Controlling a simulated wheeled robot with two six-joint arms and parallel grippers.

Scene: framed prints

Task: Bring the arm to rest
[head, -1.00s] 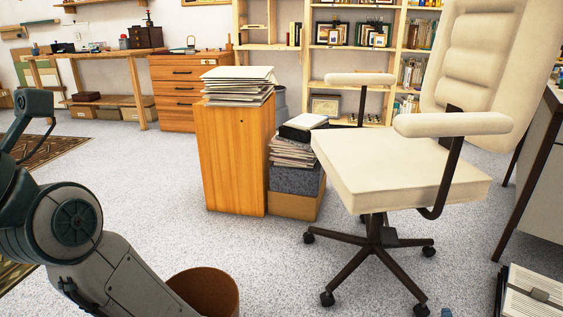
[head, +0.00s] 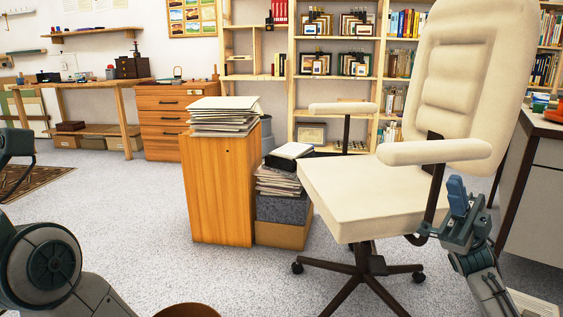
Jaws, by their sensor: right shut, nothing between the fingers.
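My right gripper (head: 458,197) is at the lower right of the head view, in front of the cream office chair (head: 360,200). Its fingers point up and are shut, with nothing between them. It overlaps the chair's armrest support in the picture; I cannot tell whether it touches. My left arm (head: 50,265) shows at the lower left edge, bent, with its gripper out of view. Framed prints (head: 357,65) stand on the light wooden shelf at the back.
A wooden cabinet (head: 217,190) bears a stack of papers (head: 224,117). A box stack (head: 283,208) stands beside it. A brown round bin (head: 187,311) is at the bottom edge. A desk (head: 535,190) stands at the right. Carpet (head: 120,225) at the left is clear.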

